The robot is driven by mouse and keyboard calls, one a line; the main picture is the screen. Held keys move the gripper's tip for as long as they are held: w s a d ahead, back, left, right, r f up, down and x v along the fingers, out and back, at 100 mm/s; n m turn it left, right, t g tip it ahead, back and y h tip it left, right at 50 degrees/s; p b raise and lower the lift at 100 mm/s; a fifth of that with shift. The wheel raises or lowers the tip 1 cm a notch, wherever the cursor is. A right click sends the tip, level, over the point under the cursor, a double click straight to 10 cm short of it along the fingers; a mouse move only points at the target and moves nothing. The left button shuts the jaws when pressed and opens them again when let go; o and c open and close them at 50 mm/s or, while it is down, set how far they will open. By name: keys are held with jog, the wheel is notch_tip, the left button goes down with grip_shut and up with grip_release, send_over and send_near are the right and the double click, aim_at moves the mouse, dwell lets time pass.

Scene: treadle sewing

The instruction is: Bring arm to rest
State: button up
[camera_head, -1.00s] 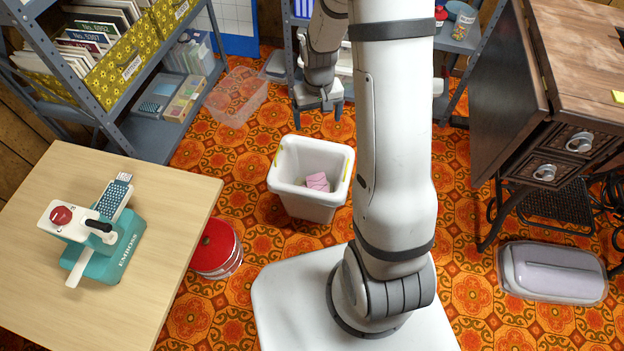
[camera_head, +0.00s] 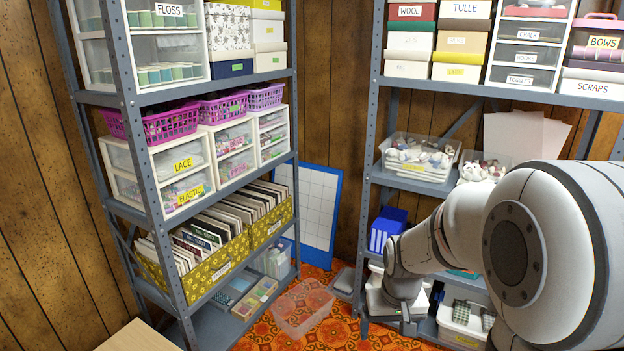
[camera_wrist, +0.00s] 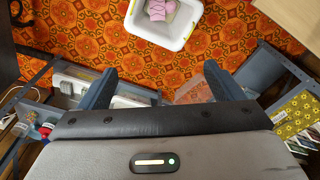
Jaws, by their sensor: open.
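My gripper (camera_wrist: 160,70) is open and empty in the wrist view, its two dark fingers spread wide over the patterned floor. Below and beyond the fingers stands a white bin (camera_wrist: 163,41) with a pink item (camera_wrist: 159,9) inside. In the head view my arm fills the lower right, in front of the back shelf. Its wrist end hangs low there, and the fingers are hard to make out.
A metal shelf (camera_head: 133,102) with drawers, baskets and pattern boxes stands at left. A second shelf (camera_head: 376,110) stands at the back behind my arm. A clear empty tub (camera_head: 303,308) sits on the orange floor (camera_head: 345,325) between them. A wooden table edge (camera_head: 137,338) shows at bottom left.

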jog(key=s+r+p, duration=0.4)
jog(key=r+p, duration=0.2)
jog(key=r, duration=0.3)
jog(key=s+r+t+p, duration=0.1)
jog(key=s+r+p, duration=0.4)
jog(key=r, duration=0.5)
jog(key=s+a+r+p, duration=0.1)
jog(key=s+r+p, duration=0.3)
jog(key=r, duration=0.6)
jog(key=p, duration=0.2)
jog(key=shift+s+t+p, duration=0.3)
jog(key=shift+s+p, duration=0.1)
jog(key=shift+a+r, duration=0.1)
